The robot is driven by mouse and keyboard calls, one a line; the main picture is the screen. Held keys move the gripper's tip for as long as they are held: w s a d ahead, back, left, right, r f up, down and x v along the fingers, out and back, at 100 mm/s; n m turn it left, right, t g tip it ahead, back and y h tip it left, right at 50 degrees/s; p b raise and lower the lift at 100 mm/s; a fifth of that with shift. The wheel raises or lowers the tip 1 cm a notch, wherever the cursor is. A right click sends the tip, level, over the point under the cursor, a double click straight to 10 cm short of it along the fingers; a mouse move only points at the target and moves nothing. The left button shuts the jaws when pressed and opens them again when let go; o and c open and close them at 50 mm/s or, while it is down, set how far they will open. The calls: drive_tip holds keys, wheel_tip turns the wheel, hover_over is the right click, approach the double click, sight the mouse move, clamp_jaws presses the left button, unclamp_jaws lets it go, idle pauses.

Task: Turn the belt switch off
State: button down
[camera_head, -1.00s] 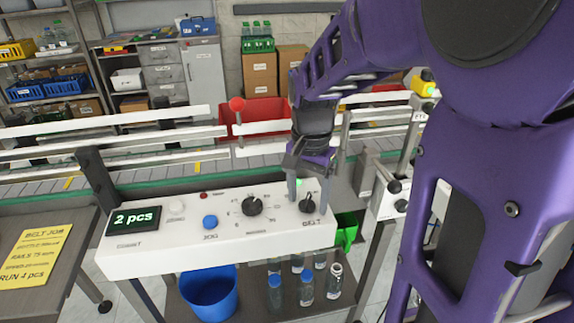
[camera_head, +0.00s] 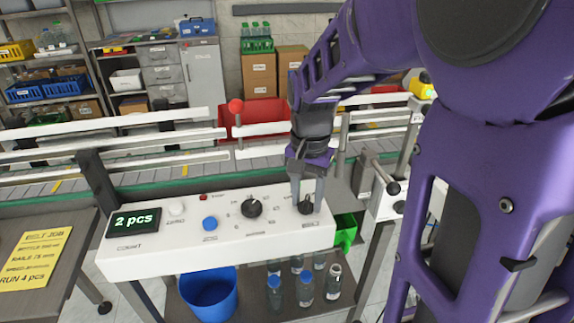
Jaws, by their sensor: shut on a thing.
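The belt switch (camera_head: 305,208) is a black rotary knob at the right end of the white control panel (camera_head: 150,262). My gripper (camera_head: 306,198) points down at it, with one finger on each side of the knob, shut on it. The knob's pointer and the exact marks around it are too small to read, and the fingers partly cover them. No lit green lamp shows by the switch; my gripper covers that spot.
The conveyor (camera_head: 230,172) runs behind. A blue bucket (camera_head: 209,297) and several bottles stand below.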

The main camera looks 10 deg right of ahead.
sight(306, 201)
drive_tip(key=n+p, duration=0.1)
drive_tip(key=n, duration=0.4)
drive_tip(key=shift+r+p, duration=0.1)
drive_tip(key=shift+p, duration=0.3)
drive_tip(key=n+p, duration=0.1)
drive_tip(key=n, duration=0.4)
drive_tip(key=shift+n, duration=0.4)
drive_tip(key=shift+c, duration=2.1)
unclamp_jaws()
wheel_tip(306, 201, up, 17)
drive_tip(key=p, duration=0.3)
drive_tip(key=shift+r, duration=0.15)
